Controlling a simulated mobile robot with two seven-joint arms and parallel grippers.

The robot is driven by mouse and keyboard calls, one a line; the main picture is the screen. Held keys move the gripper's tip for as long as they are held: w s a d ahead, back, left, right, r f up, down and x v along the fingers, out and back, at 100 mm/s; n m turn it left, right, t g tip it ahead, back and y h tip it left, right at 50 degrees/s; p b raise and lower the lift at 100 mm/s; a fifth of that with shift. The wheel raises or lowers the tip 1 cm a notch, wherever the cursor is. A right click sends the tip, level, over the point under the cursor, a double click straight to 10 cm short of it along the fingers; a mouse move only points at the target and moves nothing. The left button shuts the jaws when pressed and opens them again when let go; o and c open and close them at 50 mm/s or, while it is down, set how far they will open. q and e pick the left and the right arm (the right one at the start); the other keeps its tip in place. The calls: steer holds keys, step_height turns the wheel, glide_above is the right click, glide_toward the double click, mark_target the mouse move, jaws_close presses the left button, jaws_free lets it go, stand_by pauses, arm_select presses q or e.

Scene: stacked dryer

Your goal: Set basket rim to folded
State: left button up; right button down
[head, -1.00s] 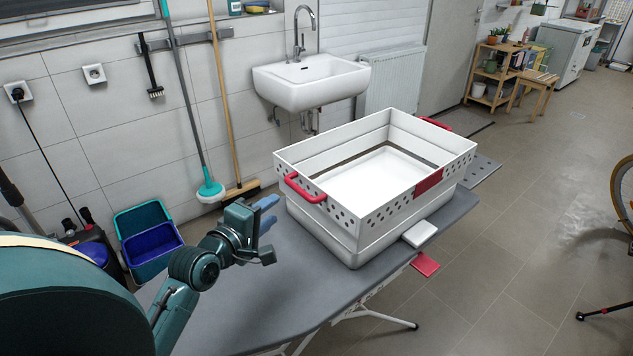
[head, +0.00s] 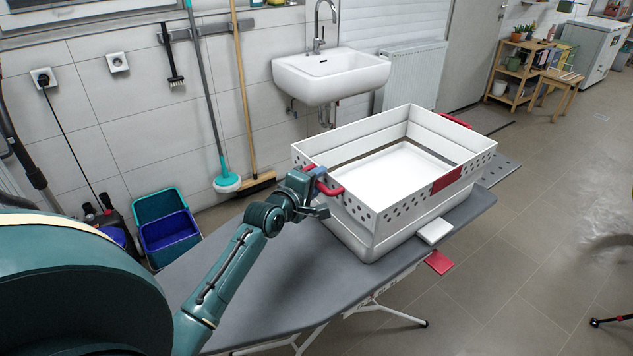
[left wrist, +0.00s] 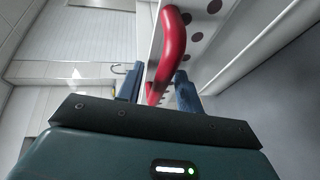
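The white basket (head: 368,226) stands on the grey ironing board, its perforated rim (head: 404,192) raised above the lower tub. A red handle (head: 329,188) sits on its near left end, and another red handle (head: 456,120) is at the far end. A red panel (head: 447,181) is on the long side. My left gripper (head: 322,190) is at the near handle. In the left wrist view, the red handle (left wrist: 172,48) lies between the two blue-grey fingers (left wrist: 158,92), which are apart with gaps beside it. My right gripper is not in view.
The grey ironing board (head: 262,275) has bare room at the near left. A sink (head: 331,76) and teal and blue buckets (head: 170,230) are by the wall.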

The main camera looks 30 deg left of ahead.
arm_select(q)
steer(key=shift+c, duration=0.3)
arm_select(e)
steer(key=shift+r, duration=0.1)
arm_select(q)
steer(key=shift+f, duration=0.1)
jaws_close()
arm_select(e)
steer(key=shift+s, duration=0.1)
